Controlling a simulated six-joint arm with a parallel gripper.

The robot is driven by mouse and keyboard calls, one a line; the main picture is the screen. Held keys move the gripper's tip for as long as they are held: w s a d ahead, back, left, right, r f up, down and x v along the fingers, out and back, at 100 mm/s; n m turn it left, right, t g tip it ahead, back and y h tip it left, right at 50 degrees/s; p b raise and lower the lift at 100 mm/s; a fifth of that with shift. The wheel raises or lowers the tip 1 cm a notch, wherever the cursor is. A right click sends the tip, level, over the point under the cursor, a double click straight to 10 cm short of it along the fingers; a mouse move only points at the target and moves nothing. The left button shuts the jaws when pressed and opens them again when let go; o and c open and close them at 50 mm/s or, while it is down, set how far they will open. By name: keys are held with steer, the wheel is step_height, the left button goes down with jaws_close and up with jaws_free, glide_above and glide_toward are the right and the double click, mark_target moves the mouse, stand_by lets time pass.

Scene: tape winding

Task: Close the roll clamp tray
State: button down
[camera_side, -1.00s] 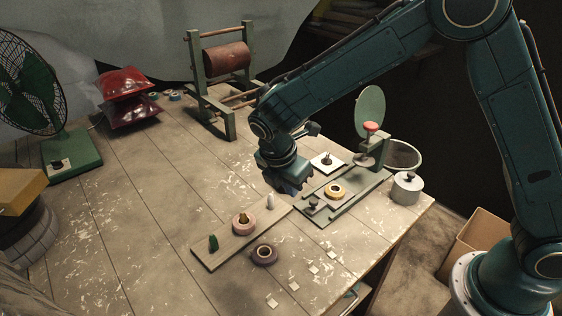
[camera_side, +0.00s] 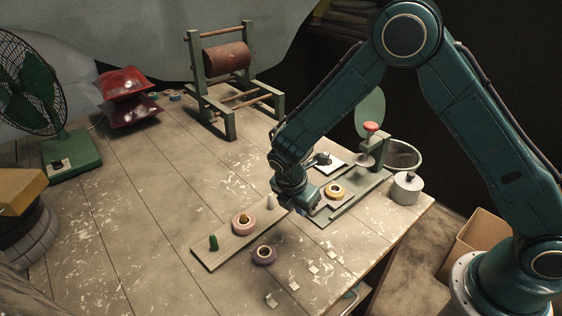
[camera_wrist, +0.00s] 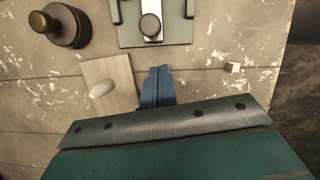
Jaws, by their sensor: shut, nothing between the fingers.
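The green roll clamp tray (camera_side: 345,209) lies below the clamp stand, with a yellow tape roll (camera_side: 335,191) on it. Its dark knob is hidden by my gripper in the side view. The wrist view shows a round dark knob (camera_wrist: 150,27) on a white strip across the tray's green end (camera_wrist: 128,35). My gripper (camera_side: 301,209) is low at the tray's front end, by the right end of the wooden board. Its blue fingers (camera_wrist: 160,72) are shut and empty. In the wrist view, they are apart from the knob, with a gap between.
The wooden board (camera_side: 210,257) carries a green peg (camera_side: 213,243), a pink roll (camera_side: 240,225) and a white peg (camera_wrist: 101,88) close beside the fingers. A purple roll (camera_side: 264,255) lies in front. A grey lidded pot (camera_side: 407,188) stands right of the tray.

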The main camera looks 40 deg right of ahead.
mark_target(340, 189)
steer(key=shift+w+d+f, duration=0.1)
steer(key=shift+w+d, duration=0.05)
steer(key=shift+d, duration=0.6)
steer(key=shift+w+d+f, duration=0.1)
steer(key=shift+d, duration=0.6)
steer(key=d, duration=1.3)
steer(key=shift+d, duration=0.2)
steer(key=shift+a, duration=0.1)
steer(key=shift+s+a+r, duration=0.1)
steer(key=shift+a, duration=0.4)
steer(key=a, duration=0.3)
steer(key=shift+s+a+r, duration=0.2)
steer(key=shift+a+r, duration=0.05)
steer(key=shift+r, duration=0.05)
steer(key=v, duration=1)
